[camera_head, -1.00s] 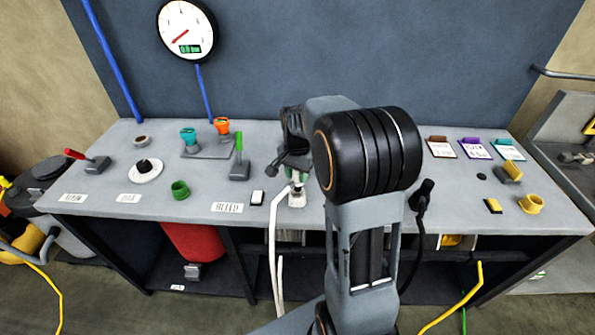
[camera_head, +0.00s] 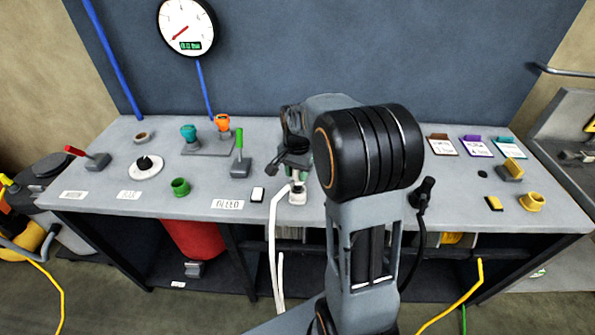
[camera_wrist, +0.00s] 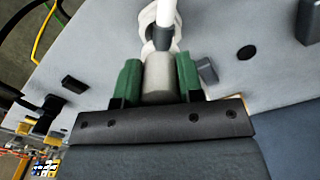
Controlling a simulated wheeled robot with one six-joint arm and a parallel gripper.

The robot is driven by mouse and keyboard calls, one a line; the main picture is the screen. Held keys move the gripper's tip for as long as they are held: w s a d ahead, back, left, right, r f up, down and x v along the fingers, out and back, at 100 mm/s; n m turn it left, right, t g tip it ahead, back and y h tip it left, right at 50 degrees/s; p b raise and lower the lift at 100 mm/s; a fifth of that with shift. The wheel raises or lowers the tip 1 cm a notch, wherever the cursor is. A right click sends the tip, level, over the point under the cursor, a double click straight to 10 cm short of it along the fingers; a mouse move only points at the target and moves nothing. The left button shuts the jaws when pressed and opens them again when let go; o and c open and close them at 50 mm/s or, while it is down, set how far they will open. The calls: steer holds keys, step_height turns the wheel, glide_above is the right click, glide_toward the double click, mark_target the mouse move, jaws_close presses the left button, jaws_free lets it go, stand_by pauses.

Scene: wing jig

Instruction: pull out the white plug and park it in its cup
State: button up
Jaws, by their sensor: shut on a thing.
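My gripper (camera_wrist: 157,82) is shut on the white plug (camera_wrist: 158,74), with one green finger pad on each side of its pale cylindrical body. A white cable (camera_wrist: 165,12) and a white ring-shaped part (camera_wrist: 147,20) show beyond the plug. My arm partly hides this spot, so I cannot tell whether the plug is still seated.
A green lever (camera_head: 239,160) is left of my gripper. A black plug-like part (camera_head: 425,190) is on the right.

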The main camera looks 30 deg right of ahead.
mark_target(297, 179)
steer(key=shift+f, duration=0.35)
steer(key=shift+f+b, duration=0.25)
steer(key=shift+b, duration=0.15)
steer(key=shift+f+b, duration=0.8)
steer(key=shift+f, duration=0.35)
stand_by(0.4)
steer(key=o, duration=1)
steer(key=shift+r, duration=0.15)
step_height(297, 179, up, 14)
steer(key=shift+f, duration=0.2)
